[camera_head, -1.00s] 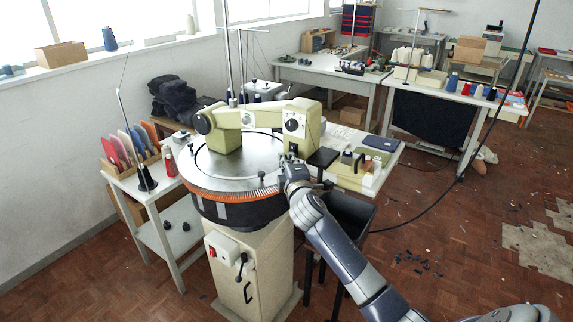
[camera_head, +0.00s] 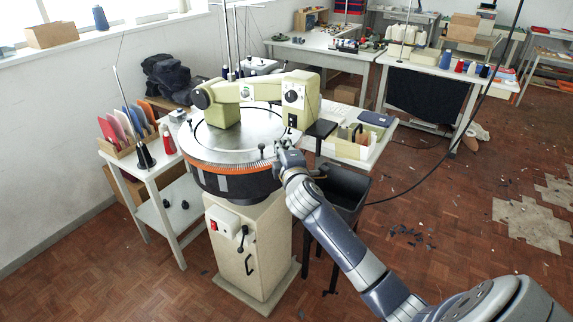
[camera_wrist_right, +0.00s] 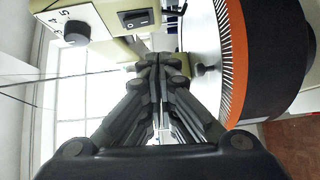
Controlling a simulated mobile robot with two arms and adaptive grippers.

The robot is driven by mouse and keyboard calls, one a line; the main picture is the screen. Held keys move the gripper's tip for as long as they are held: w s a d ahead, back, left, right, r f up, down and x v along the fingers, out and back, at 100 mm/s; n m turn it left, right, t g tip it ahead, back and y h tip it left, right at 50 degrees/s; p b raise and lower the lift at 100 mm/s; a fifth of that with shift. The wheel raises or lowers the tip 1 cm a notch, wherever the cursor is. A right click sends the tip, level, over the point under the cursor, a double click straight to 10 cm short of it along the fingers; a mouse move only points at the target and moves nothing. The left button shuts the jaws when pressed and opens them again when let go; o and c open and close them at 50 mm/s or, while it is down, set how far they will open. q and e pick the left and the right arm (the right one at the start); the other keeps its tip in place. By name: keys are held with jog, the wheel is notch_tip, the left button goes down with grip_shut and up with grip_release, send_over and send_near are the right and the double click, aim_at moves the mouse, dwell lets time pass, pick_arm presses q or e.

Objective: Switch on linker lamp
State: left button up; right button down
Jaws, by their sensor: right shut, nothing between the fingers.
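The linker is a cream and green machine head (camera_head: 221,94) over a round metal plate with an orange rim (camera_head: 228,166). A dial (camera_head: 292,96) shows on its front block; the dial also shows in the right wrist view (camera_wrist_right: 76,33). Beside it in the wrist view is a black rocker switch (camera_wrist_right: 137,18); its position is hard to tell. My right gripper (camera_head: 280,146) is below the dial block, by the plate's right edge. In the wrist view its fingers (camera_wrist_right: 160,62) are shut and empty, apart from the switch. I cannot pick out the lamp. My left gripper is out of view.
A red switch box (camera_head: 224,223) is on the pedestal. A black bin (camera_head: 343,190) stands right of the machine. A side table with coloured cards (camera_head: 122,128) and cones stands left. A cable (camera_head: 425,182) crosses the floor, which is mostly open at right.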

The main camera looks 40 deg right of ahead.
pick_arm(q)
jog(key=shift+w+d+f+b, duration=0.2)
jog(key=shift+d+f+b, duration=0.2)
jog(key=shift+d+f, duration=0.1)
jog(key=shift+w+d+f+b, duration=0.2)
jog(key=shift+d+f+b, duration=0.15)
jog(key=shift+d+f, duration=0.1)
pick_arm(e)
jog(key=v, duration=0.7)
jog(key=shift+f, duration=0.35)
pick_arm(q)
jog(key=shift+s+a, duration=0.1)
pick_arm(e)
jog(key=shift+a, duration=0.1)
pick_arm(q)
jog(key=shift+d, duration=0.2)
